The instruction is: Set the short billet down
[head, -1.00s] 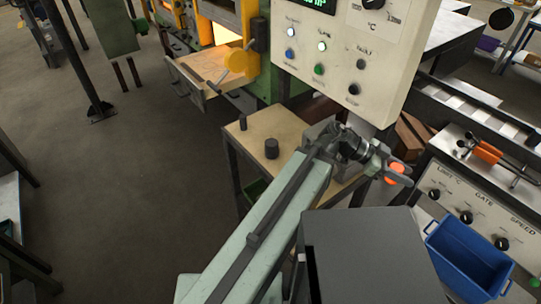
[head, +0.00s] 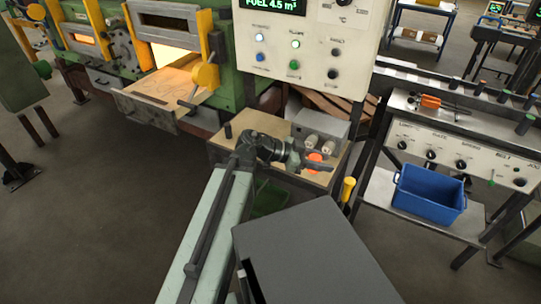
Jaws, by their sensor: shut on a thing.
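The short billet (head: 315,156) is a small glowing orange piece. My gripper (head: 314,163) is shut on it and holds it over the right front part of a small wood-topped table (head: 229,151). Whether the billet touches the tabletop or hangs above it, I cannot tell. The jaws cover part of the billet. My arm comes in from the bottom and crosses the table's front edge.
A grey box (head: 322,128) with two pale round fittings stands behind my gripper. A dark peg (head: 228,130) stands at the table's left. The furnace (head: 170,55) is at upper left, the control panel (head: 310,45) behind. A blue bin (head: 430,193) sits at right.

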